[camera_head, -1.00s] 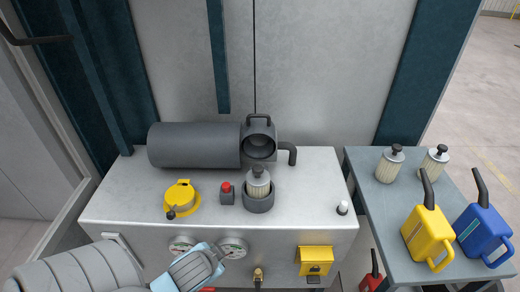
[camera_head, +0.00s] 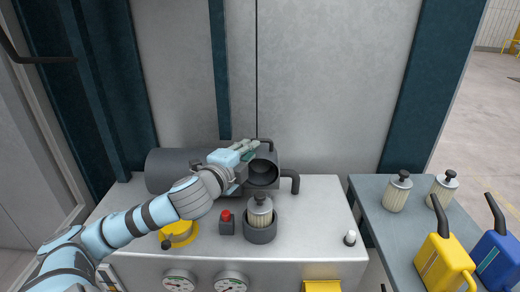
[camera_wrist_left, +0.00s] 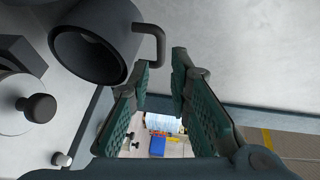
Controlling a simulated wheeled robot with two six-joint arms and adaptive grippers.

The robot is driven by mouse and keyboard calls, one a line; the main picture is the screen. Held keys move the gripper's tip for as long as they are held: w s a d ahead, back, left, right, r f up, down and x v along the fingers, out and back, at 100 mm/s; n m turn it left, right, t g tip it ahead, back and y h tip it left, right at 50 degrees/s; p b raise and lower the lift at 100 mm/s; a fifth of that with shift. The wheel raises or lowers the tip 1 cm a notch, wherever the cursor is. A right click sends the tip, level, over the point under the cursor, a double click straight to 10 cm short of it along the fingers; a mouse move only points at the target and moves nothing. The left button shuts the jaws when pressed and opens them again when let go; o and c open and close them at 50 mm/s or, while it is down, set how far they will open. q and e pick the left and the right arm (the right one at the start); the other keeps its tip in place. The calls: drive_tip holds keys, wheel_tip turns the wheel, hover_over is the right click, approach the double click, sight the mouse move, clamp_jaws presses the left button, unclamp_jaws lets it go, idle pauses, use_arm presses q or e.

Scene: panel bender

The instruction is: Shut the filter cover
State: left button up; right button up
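The filter cover (camera_head: 265,172) is a dark grey cup, swung up with its hollow side facing forward. A bar handle (camera_head: 267,143) is on its top. Below it, a pale filter with a dark knob (camera_head: 260,213) stands in a round dark housing (camera_head: 260,235). My left gripper (camera_head: 252,149) is just left of the handle, partly overlapping the cover in the head view. In the left wrist view the gripper (camera_wrist_left: 160,75) is open and empty; the cover (camera_wrist_left: 95,42) and its handle (camera_wrist_left: 152,45) lie beyond the left-hand finger. My right gripper is not in view.
A big grey cylinder (camera_head: 170,170) lies behind my arm. A red button (camera_head: 226,216) and a yellow cap (camera_head: 180,231) are left of the housing. A side table (camera_head: 385,220) on the right holds two filters and yellow and blue cans.

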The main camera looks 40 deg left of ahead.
sight(261, 141)
use_arm(q)
drive_tip(key=x, duration=0.7)
drive_tip(key=shift+w+d+p, duration=0.1)
drive_tip(key=shift+w+p, duration=0.05)
drive_tip(key=shift+p, duration=0.2)
drive_tip(key=shift+w+a+f, duration=0.1)
drive_tip(key=shift+w+a, duration=0.1)
drive_tip(key=shift+w, duration=0.35)
drive_tip(key=shift+c, duration=0.2)
clamp_jaws()
